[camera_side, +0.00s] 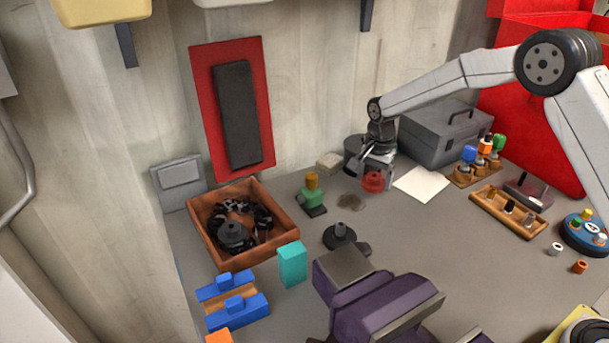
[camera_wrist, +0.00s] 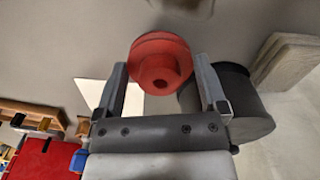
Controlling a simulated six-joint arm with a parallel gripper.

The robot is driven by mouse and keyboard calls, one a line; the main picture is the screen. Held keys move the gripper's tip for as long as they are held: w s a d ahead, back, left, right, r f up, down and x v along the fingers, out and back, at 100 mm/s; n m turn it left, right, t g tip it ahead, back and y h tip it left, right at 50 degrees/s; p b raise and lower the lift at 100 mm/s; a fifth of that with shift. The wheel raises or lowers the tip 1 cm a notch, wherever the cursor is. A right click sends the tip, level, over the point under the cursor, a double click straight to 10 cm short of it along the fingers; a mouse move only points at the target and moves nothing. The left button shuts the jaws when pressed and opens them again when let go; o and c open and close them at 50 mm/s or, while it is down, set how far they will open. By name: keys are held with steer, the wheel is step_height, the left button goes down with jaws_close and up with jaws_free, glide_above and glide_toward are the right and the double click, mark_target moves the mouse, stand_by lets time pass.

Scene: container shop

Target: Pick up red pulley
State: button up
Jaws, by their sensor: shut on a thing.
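The red pulley (camera_side: 373,182) is between the fingers of my gripper (camera_side: 368,171) in the side view, at the back of the grey bench. In the wrist view the red pulley (camera_wrist: 160,65) shows as a round disc with a hub and a central hole. The two fingers of my gripper (camera_wrist: 162,80) stand on either side of it, shut on it. In the side view the pulley appears close to the bench top; I cannot tell whether it touches.
A dark round container (camera_side: 355,150) stands just behind my gripper. A white sheet (camera_side: 421,184) lies to the right, before a grey toolbox (camera_side: 440,135). A green and yellow object (camera_side: 312,196) and a wooden box (camera_side: 203,228) of dark parts stand left. A purple vise (camera_side: 375,300) is in front.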

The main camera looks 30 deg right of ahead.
steer(key=s+r, duration=1.1)
steer(key=s, duration=0.3)
steer(key=shift+w+a+f, duration=0.1)
steer(key=shift+a, duration=0.1)
stand_by(0.6)
steer(key=w+a+f, duration=0.1)
steer(key=w+a, duration=0.1)
steer(key=a, duration=0.5)
steer(key=w+a+f, duration=0.2)
steer(key=w+a, duration=0.1)
steer(key=a, duration=0.5)
steer(key=shift+a+f, duration=0.1)
steer(key=shift+f, duration=0.1)
steer(key=shift+f, duration=1.9)
